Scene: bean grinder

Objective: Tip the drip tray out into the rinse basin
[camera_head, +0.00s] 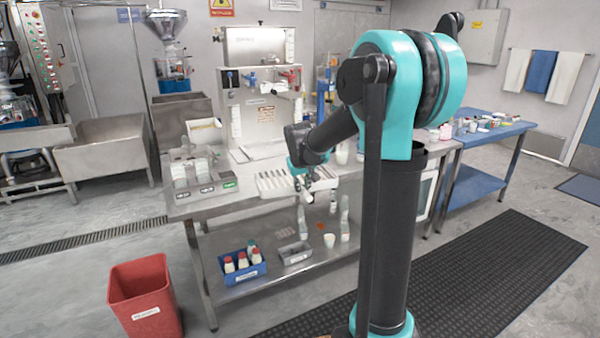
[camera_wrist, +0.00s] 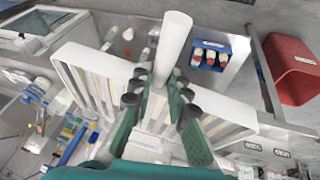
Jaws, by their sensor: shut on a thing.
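The drip tray (camera_head: 268,187), white with long slots, is at the front edge of the steel counter, below the steel machine. In the wrist view the white tray (camera_wrist: 238,118) spreads on both sides of my fingers, with a thick white cylindrical handle (camera_wrist: 172,45) pointing away from me. My gripper (camera_head: 305,186) is shut on the handle; its green fingers (camera_wrist: 158,92) flank it in the wrist view. The tray looks roughly level; whether it touches the counter is unclear. Steel basins (camera_head: 105,158) stand on the left; I cannot tell which one is the rinse basin.
A steel machine (camera_head: 262,100) stands at the counter's back. A rack of cups (camera_head: 200,178) is left of the tray. The lower shelf (camera_head: 222,292) holds a blue crate (camera_head: 243,270) and bottles. A red bin (camera_head: 146,295) stands on the floor. Open floor lies left of the counter.

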